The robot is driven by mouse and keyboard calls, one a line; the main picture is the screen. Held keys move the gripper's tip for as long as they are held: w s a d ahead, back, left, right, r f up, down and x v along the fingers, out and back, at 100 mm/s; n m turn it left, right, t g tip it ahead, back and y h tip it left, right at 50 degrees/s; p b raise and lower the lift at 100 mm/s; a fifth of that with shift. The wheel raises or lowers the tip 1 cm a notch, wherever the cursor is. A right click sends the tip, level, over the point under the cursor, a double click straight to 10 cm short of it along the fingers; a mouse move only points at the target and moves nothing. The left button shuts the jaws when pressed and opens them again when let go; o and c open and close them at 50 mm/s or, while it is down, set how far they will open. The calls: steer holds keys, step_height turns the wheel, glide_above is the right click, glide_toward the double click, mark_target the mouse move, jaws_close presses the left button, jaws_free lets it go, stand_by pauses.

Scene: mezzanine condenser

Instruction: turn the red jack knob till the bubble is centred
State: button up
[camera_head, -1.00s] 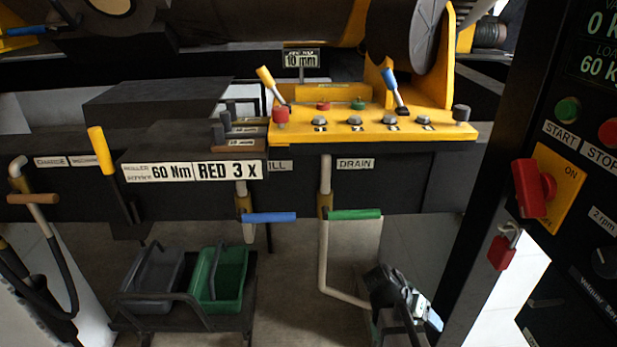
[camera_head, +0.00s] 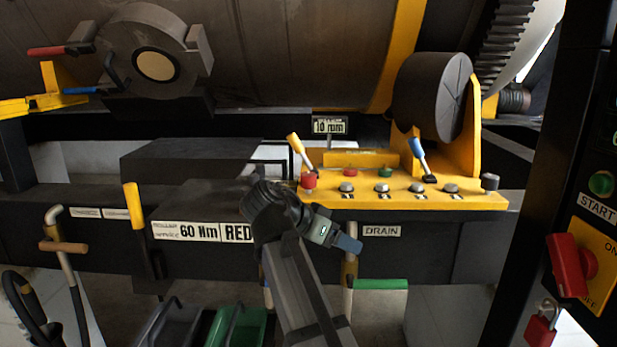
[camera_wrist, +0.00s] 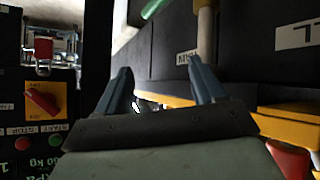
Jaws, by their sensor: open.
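A red knob (camera_head: 309,181) stands at the left front corner of the yellow base plate (camera_head: 400,203). A rounded red shape (camera_wrist: 288,162) at the lower right of the wrist view may be this knob. My gripper (camera_head: 348,244) is in front of the plate, below and to the right of the knob, apart from it. In the wrist view its two blue-grey fingers (camera_wrist: 163,88) are spread, with nothing held between them. A yellow block (camera_head: 358,158) with a small label stands behind the knob; I cannot make out any bubble.
Yellow-handled (camera_head: 295,143) and blue-handled (camera_head: 417,148) levers rise from the plate, near several grey bolts. A panel with a red rotary switch (camera_head: 567,265) and padlock (camera_head: 541,325) stands at right.

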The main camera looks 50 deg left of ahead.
mark_target(308, 174)
steer(key=s+a+r+g+y, duration=0.1)
steer(key=s+a+r+y, duration=0.15)
steer(key=a+r, duration=0.6)
steer(key=s+a+r+y, duration=0.1)
steer(key=s+a+r, duration=0.2)
steer(key=a+r, duration=0.55)
steer(key=shift+n, duration=0.4)
steer(key=w+f, duration=0.2)
steer(key=w, duration=0.1)
steer(key=w+d+f, duration=0.1)
steer(key=w+f, duration=0.2)
steer(key=w+d+f, duration=0.1)
steer(key=w+f, duration=0.1)
steer(key=w, duration=0.2)
steer(key=shift+w+d+f, duration=0.1)
steer(key=shift+d+f, duration=0.05)
steer(key=shift+d, duration=0.1)
steer(key=c, duration=1)
steer(key=shift+n, duration=0.4)
